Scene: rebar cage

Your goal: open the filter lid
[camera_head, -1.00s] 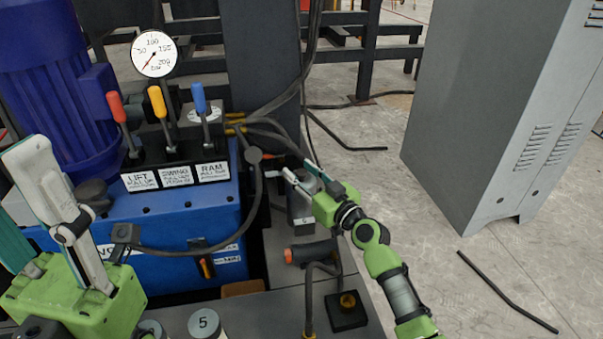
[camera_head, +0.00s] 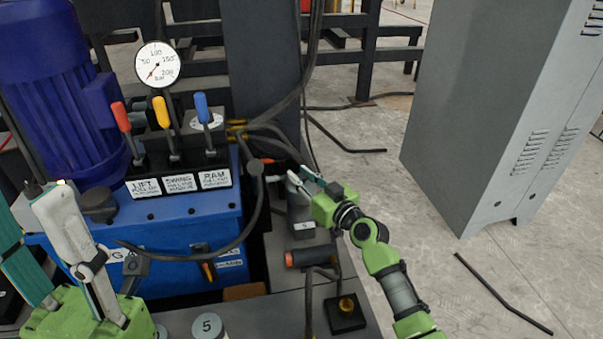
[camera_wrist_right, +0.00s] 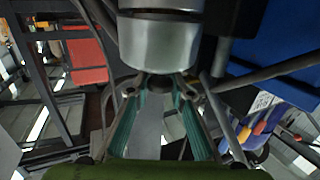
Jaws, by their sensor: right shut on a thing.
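My right gripper (camera_head: 303,180) reaches in from the lower right and is shut on the top of a grey filter (camera_head: 302,212) beside the blue power unit. In the right wrist view, a round metallic part, seemingly the filter lid (camera_wrist_right: 158,42), sits at the fingertips of my right gripper (camera_wrist_right: 160,82). The fingers hide much of the lid in the head view, and I cannot tell whether it is loose. My left gripper (camera_head: 28,212) is at the lower left, with its two fingers apart and nothing seen between them.
The blue power unit (camera_head: 178,228) carries levers and a pressure gauge (camera_head: 158,64). Black hoses (camera_head: 283,103) run close by my right gripper.

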